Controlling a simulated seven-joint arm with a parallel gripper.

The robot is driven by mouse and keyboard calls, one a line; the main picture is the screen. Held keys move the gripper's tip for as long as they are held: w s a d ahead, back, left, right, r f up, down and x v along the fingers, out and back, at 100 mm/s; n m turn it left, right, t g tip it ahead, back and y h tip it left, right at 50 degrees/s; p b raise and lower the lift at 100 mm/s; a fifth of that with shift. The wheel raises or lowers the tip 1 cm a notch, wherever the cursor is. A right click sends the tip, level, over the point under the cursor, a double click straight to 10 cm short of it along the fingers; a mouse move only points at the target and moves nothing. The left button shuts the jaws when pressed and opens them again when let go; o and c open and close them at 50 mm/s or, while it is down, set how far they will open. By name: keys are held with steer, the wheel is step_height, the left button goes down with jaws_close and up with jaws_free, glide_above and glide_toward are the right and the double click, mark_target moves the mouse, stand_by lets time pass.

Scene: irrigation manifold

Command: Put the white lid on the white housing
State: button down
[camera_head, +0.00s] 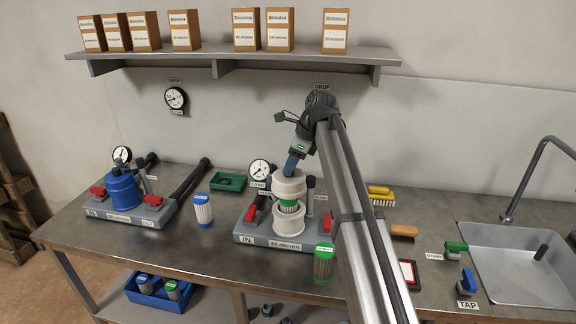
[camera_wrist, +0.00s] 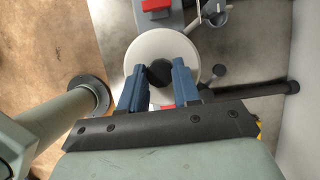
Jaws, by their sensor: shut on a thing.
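The white lid (camera_head: 288,186) is in my gripper (camera_head: 292,166), above the white housing (camera_head: 285,228). In the wrist view the lid (camera_wrist: 150,44) is a round white disc, and the blue fingers of my gripper (camera_wrist: 158,80) close on its dark central knob (camera_wrist: 159,73). The housing is an open-topped white cylinder on a grey manifold base. A green-topped filter cartridge (camera_head: 289,206) shows in the gap between lid and housing. The lid looks roughly level and apart from the housing rim. How well they line up I cannot tell exactly.
A gauge (camera_head: 259,170) and red valve handles (camera_head: 252,213) flank the housing. A blue-capped filter (camera_head: 202,211) and a green-capped used filter (camera_head: 323,263) stand nearby. A blue housing (camera_head: 122,190) is at the left, the sink (camera_head: 520,270) at the right. A shelf with boxes overhangs the back.

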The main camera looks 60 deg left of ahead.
mark_target(294, 175)
steer(key=shift+f, duration=3.3)
steer(key=shift+f, duration=0.6)
stand_by(0.5)
steer(key=shift+c, duration=1.2)
jaws_free()
steer(key=shift+r, duration=0.1)
steer(key=shift+r, duration=3.4)
